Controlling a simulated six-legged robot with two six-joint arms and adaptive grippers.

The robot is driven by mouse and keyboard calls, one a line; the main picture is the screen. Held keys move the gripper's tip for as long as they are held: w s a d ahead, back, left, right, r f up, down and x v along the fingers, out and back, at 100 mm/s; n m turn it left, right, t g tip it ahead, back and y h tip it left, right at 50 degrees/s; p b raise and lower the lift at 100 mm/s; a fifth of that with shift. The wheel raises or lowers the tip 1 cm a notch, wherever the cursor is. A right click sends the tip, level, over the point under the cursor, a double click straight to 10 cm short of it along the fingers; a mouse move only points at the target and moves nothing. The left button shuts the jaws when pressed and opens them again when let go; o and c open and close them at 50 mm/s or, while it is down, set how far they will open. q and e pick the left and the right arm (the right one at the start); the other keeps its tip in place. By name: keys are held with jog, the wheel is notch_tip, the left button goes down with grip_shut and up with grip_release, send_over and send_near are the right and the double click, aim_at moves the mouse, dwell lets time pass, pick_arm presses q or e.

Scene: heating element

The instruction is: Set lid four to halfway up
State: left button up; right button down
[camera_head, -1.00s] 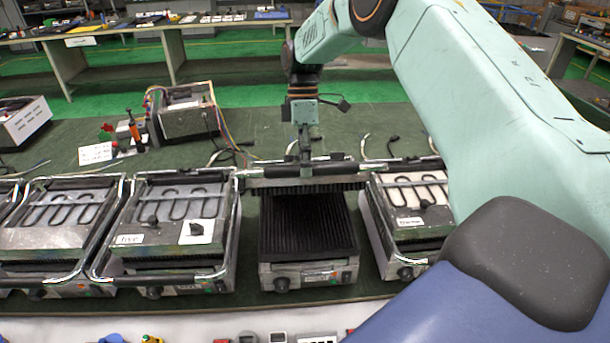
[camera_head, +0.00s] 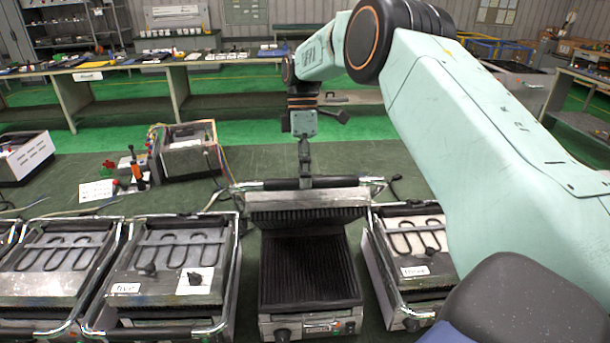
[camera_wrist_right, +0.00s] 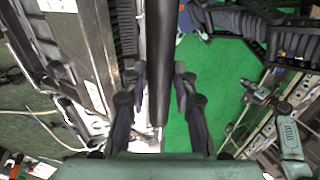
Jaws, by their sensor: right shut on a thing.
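The lid (camera_head: 308,204) of the middle grill stands raised at the back of its base. Its dark ribbed underside faces forward, and the ribbed lower plate (camera_head: 308,272) is uncovered. The lid's dark handle bar (camera_head: 345,183) runs along its top edge. My right gripper (camera_head: 305,178) comes down on the middle of this bar and is shut on it. In the right wrist view the bar (camera_wrist_right: 161,50) runs between the two fingers of my right gripper (camera_wrist_right: 160,92). I cannot read a number on this lid. My left gripper is not in view.
Grills with lowered lids stand on both sides: one labelled five (camera_head: 150,270) at left, another, seemingly labelled three (camera_head: 413,245), at right. An open metal box with wires (camera_head: 186,152) stands behind to the left. Cables lie on the green table behind the grills.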

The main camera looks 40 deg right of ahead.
jog(key=shift+w+d, duration=0.1)
jog(key=c, duration=1.4)
grip_release()
jog(key=shift+f, duration=0.1)
jog(key=o, duration=0.3)
jog(key=shift+w+d+f, duration=0.2)
jog(key=shift+w+f, duration=0.05)
jog(key=shift+w, duration=0.05)
jog(key=shift+o, duration=0.2)
jog(key=shift+s+a+r, duration=0.15)
jog(key=shift+r, duration=0.1)
jog(key=v, duration=0.7)
jog(key=shift+w, duration=0.25)
jog(key=shift+s+r, duration=0.1)
jog(key=shift+s, duration=0.05)
